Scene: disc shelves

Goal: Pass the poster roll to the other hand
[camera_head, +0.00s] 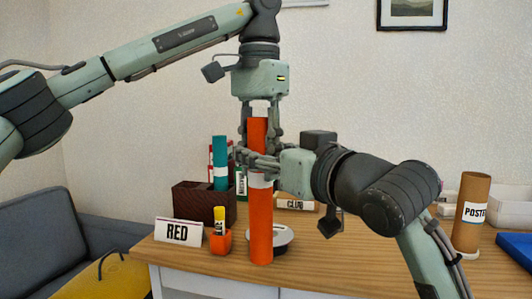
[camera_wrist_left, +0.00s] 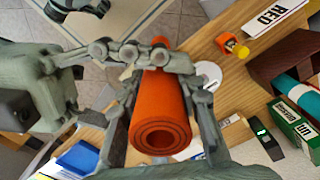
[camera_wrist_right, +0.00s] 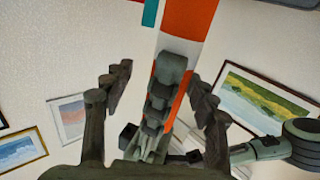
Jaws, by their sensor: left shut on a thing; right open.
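The orange poster roll (camera_head: 260,225) with a white band stands upright in the air above the desk front. My left gripper (camera_head: 260,140) points down from above and is shut on its upper part. In the left wrist view the roll's coiled end (camera_wrist_left: 163,137) sits between my left fingers. My right gripper (camera_head: 248,160) reaches in from the right just above the white band, its open fingers on either side of the roll. Right-finger contact cannot be told.
A dark brown box (camera_head: 192,203) holds a teal roll (camera_head: 220,160). A RED sign (camera_head: 178,231) and a small orange pot (camera_head: 222,243) stand near the desk's front edge. A white round dish (camera_head: 280,240) is behind the roll. A brown poster tube (camera_head: 472,210) stands at right.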

